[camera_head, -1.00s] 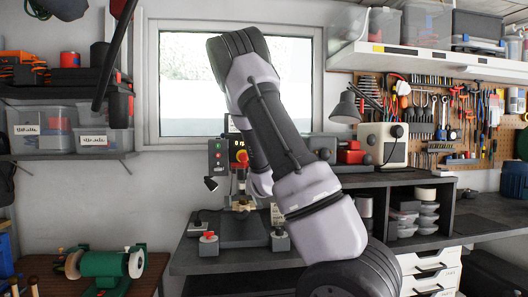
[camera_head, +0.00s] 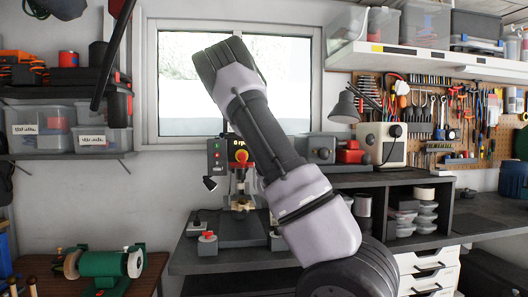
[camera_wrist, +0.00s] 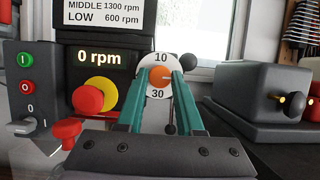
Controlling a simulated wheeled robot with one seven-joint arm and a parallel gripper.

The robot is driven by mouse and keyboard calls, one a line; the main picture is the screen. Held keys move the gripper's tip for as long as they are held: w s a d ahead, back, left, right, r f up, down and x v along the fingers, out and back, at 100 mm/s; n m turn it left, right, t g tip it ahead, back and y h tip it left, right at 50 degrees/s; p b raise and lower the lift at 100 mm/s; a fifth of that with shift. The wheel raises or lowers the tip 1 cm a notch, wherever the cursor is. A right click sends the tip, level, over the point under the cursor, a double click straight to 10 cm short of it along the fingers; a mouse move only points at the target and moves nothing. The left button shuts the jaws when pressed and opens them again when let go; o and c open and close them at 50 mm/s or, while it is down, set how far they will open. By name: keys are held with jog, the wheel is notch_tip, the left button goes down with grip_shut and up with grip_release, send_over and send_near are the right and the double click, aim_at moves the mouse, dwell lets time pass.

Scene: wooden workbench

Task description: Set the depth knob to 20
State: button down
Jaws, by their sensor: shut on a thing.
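In the wrist view, the orange depth knob (camera_wrist: 159,77) sits in the middle of a white round dial (camera_wrist: 160,58). The dial reads 10 at the top and 30 at the bottom; its sides are hidden by my fingers. A pale mark on the knob appears to point right, toward the hidden side. My gripper (camera_wrist: 161,80) has teal fingers, one on each side of the knob, shut on it. In the head view the drill press (camera_head: 241,180) stands on the bench, and my gripper is not clearly visible there.
Left of the knob are a "0 rpm" display (camera_wrist: 100,58), a red and yellow stop button (camera_wrist: 88,98), a red knob (camera_wrist: 67,130) and a switch panel (camera_wrist: 27,100). A dark box (camera_wrist: 255,90) stands to the right. A green bench grinder (camera_head: 102,264) is at lower left.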

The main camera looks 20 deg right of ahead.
jog(key=shift+f, duration=0.1)
jog(key=c, duration=0.5)
grip_release()
jog(key=shift+c, duration=0.2)
jog(key=v, duration=1)
jog(key=shift+s, duration=0.35)
jog(key=shift+f, duration=0.1)
